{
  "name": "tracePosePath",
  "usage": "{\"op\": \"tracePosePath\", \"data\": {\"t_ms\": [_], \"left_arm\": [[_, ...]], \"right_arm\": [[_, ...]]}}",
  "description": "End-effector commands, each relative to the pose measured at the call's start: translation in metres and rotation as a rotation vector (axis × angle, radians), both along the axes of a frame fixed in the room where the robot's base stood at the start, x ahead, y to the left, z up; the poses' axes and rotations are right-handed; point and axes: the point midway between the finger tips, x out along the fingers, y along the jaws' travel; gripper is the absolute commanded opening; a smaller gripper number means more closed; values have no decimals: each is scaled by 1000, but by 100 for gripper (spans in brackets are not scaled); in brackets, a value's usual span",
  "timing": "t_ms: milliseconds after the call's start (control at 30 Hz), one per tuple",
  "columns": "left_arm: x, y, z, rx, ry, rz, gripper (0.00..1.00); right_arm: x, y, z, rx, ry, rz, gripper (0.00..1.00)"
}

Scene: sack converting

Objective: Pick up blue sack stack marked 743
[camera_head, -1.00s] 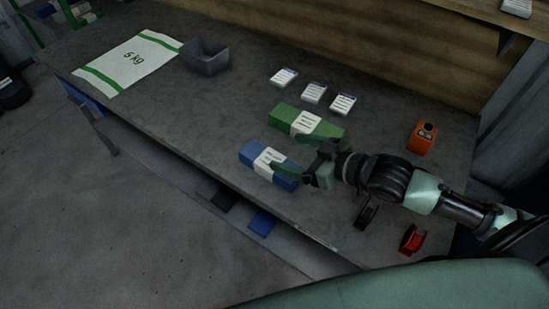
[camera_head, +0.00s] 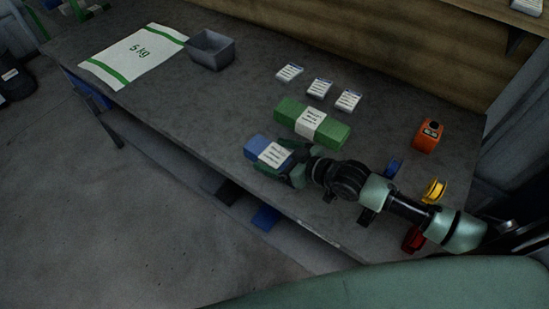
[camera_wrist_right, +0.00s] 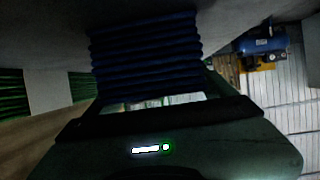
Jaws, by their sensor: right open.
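The blue sack stack (camera_head: 258,143) with a white label band lies near the front edge of the table; the number on its label is too small to read. My right gripper (camera_head: 280,163) is open at the stack's right end, with a finger along its front side. In the right wrist view the folded blue layers (camera_wrist_right: 145,55) fill the space ahead of the gripper. Whether the fingers touch the stack I cannot tell. My left gripper is in neither view.
A green stack (camera_head: 287,110) with a white band lies just behind the blue one. Several label cards, such as one card (camera_head: 289,72), lie behind that. An orange device (camera_head: 428,135) and coloured tape rolls, one yellow (camera_head: 434,190), are at right. A grey bin (camera_head: 211,50) and flat 5 kg sack (camera_head: 118,63) are at left.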

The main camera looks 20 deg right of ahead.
Motion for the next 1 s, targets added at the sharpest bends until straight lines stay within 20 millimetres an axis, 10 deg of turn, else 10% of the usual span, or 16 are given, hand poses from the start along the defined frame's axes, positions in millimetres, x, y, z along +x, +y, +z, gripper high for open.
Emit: {"op": "tracePosePath", "data": {"t_ms": [200, 467, 1000], "left_arm": [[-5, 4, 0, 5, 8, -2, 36], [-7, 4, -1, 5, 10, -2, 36], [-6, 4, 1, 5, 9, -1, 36]], "right_arm": [[0, 0, 0, -1, 1, 0, 79], [0, 0, 0, -1, 1, 0, 7], [0, 0, 30, 2, -5, 2, 5]]}}
